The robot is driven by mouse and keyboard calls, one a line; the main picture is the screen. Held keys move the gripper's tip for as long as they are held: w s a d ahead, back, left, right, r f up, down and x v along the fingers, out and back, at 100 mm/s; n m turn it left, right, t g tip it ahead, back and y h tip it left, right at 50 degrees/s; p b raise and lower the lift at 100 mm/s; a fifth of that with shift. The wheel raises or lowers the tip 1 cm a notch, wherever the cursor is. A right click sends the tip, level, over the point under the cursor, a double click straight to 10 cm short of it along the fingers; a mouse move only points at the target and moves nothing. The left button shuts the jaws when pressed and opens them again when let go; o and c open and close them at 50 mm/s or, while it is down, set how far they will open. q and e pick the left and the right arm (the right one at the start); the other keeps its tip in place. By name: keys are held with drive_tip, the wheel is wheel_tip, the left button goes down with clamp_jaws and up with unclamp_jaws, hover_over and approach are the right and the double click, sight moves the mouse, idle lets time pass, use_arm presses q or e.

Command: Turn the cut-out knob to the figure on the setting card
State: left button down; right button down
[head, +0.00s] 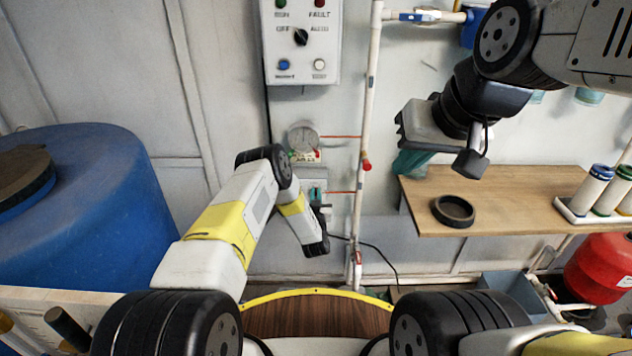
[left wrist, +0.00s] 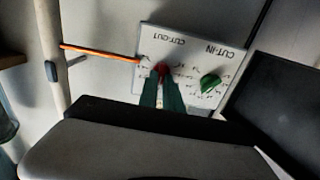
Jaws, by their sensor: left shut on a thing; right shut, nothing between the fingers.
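The cut-out knob (left wrist: 162,69) is small and red, on a pale plate (left wrist: 193,42) lettered CUT-OUT and CUT-IN, which appears upside down in the left wrist view. My left gripper (left wrist: 162,82) is shut on this knob, its green fingers on either side of it. The fingers hide part of the knob and its scale. The green cut-in knob (left wrist: 210,83) is beside it, untouched. In the head view my left arm reaches the wall below the round gauge (head: 303,139). My right gripper (head: 408,163) is shut and empty above the shelf. I cannot make out a readable setting card.
An orange-red rod or line (left wrist: 100,53) meets the plate's edge. A control box (head: 301,45) hangs above the gauge. A white pipe (head: 369,100) runs beside it. The wooden shelf (head: 500,185) holds a dark ring (head: 453,211) and several bottles. A blue tank (head: 85,205) stands left.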

use_arm(q)
drive_tip(key=shift+m, duration=0.3)
drive_tip(key=m, duration=1.1)
drive_tip(key=shift+d+f, duration=0.25)
drive_tip(key=shift+d, duration=0.15)
drive_tip(key=c, duration=1.5)
unclamp_jaws()
drive_tip(key=s, duration=0.8)
